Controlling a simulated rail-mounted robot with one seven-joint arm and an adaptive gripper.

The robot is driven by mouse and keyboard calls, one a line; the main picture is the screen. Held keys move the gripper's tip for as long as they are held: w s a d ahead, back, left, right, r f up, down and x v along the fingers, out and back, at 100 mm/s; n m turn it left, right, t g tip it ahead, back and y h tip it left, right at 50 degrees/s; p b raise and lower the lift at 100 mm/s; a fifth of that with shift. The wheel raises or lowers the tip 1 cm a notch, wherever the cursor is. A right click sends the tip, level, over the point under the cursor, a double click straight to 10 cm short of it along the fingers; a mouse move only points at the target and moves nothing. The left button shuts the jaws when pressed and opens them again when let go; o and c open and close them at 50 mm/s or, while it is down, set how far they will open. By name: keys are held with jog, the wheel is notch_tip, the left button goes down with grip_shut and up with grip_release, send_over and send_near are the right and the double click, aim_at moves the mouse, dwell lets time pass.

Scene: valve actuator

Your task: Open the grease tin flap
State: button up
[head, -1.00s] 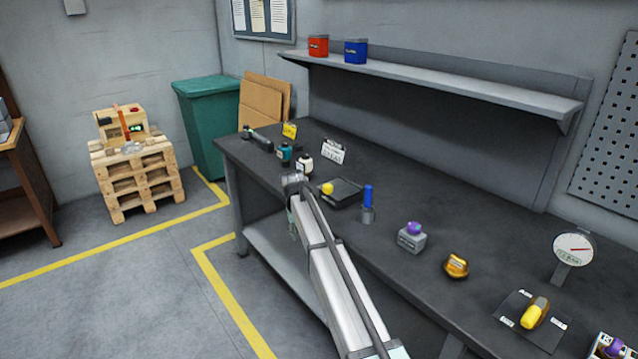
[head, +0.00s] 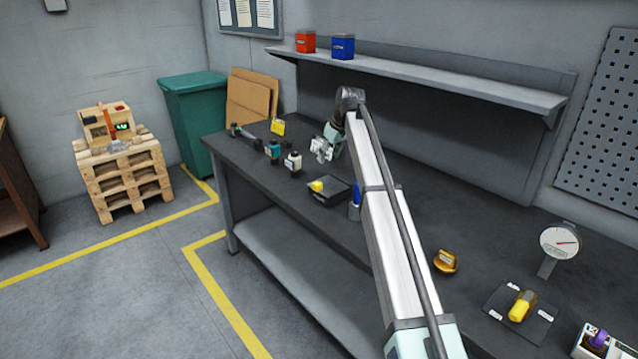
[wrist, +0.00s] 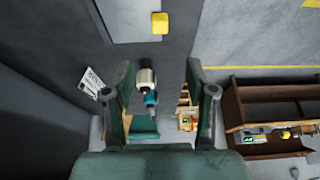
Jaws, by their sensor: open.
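No thing is clearly readable as the grease tin. A flat dark box (head: 330,194) with a yellow knob (head: 317,186) lies on the bench; its grey top (wrist: 122,18) and yellow knob (wrist: 160,22) show at the top of the wrist view. A red tin (head: 305,41) and a blue tin (head: 342,46) stand on the shelf. My gripper (wrist: 158,78) is open and empty.
On the bench (head: 400,190), a blue-handled item (head: 356,197), a gold object (head: 446,261), a gauge (head: 560,242) and a yellow-handled valve (head: 521,306) stand to the right. The shelf (head: 430,80) overhangs the back. My arm hides part of the bench middle.

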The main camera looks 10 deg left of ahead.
aim_at(318, 183)
jog(key=p+x, duration=0.3)
jog(key=x, duration=1.2)
jog(key=shift+w, duration=0.1)
grip_shut()
